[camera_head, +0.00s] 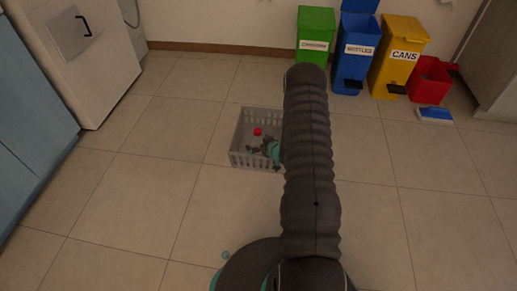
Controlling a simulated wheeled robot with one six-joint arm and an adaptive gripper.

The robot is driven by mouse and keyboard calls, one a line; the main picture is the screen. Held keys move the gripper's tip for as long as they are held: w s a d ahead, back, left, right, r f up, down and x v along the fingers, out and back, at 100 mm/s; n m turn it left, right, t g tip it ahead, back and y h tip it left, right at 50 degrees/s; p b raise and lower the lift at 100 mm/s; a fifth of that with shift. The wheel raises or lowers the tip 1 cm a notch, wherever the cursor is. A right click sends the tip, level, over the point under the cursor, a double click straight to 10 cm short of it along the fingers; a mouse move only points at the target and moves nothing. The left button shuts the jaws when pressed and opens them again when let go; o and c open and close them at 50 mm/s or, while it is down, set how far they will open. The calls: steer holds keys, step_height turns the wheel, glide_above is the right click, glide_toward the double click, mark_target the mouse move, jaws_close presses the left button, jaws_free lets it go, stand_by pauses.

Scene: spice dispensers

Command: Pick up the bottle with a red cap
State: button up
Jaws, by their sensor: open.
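A small red cap (257,132) shows inside a grey slatted basket (237,157) on the floor. The bottle body under the cap is too small and dark to make out. My gripper (254,148), dark with teal parts, is open at the basket, just below the red cap in the picture. It partly overlaps the basket's inside. I cannot tell whether its fingers touch the bottle or how far down they are. My arm covers the basket's right side.
Green (316,22), blue (356,48) and yellow (398,58) bins stand along the back wall. A red container (430,80) and a blue-and-white item (434,115) are at the right. Cabinets line the left. The tiled floor around the basket is clear.

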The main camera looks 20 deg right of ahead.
steer(key=shift+w, duration=0.15)
steer(key=c, duration=1.2)
steer(key=shift+c, duration=0.2)
